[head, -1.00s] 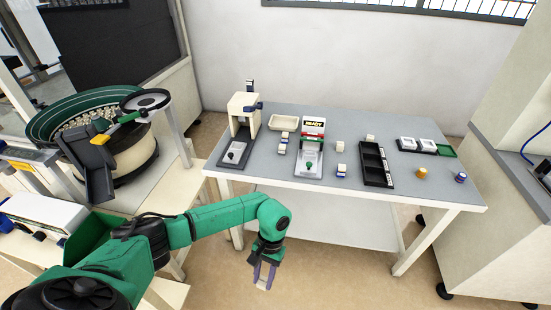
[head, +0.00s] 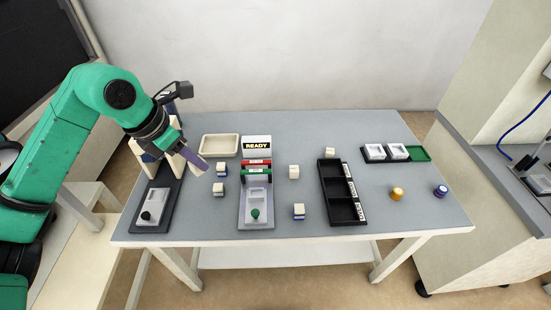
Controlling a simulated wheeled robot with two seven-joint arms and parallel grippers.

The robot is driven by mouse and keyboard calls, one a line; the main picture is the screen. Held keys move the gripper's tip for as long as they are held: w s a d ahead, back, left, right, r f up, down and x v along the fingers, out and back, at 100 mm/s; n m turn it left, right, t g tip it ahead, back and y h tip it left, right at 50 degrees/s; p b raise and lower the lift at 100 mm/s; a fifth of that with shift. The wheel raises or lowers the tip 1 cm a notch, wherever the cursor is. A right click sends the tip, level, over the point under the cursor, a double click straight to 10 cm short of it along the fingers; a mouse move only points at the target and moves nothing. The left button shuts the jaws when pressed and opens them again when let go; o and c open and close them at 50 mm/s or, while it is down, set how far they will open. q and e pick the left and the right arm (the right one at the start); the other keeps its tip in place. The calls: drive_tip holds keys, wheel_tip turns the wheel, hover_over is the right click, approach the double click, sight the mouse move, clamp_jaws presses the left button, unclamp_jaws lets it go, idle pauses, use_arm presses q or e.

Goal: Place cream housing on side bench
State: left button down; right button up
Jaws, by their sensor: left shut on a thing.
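My left gripper (head: 190,160) comes in from the left above the table's left end, in front of the press-like fixture. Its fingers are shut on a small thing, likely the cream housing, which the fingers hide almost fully. Cream blocks stand on the grey table: a plain one (head: 294,171) in the middle, another (head: 330,153) behind the black tray, and several with blue parts, such as one (head: 221,170) right of the gripper. I cannot tell for certain which surface is the side bench; a grey-topped bench (head: 520,185) stands at the right. My right gripper is not in view.
The grey table (head: 400,225) carries a cream fixture (head: 143,158), a cream tray (head: 219,145), a station with a READY sign (head: 257,145), a black three-slot tray (head: 342,205), white parts (head: 397,151), a green plate (head: 418,153), and yellow (head: 396,193) and blue-white (head: 440,191) cylinders.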

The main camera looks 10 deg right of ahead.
use_arm(q)
drive_tip(key=shift+r, duration=0.1)
drive_tip(key=shift+s, duration=0.3)
wheel_tip(320, 180, down, 20)
drive_tip(key=shift+p, duration=0.95)
drive_tip(key=shift+a, duration=0.1)
drive_tip(key=c, duration=1)
unclamp_jaws()
drive_tip(key=o, duration=0.5)
drive_tip(key=shift+c, duration=0.2)
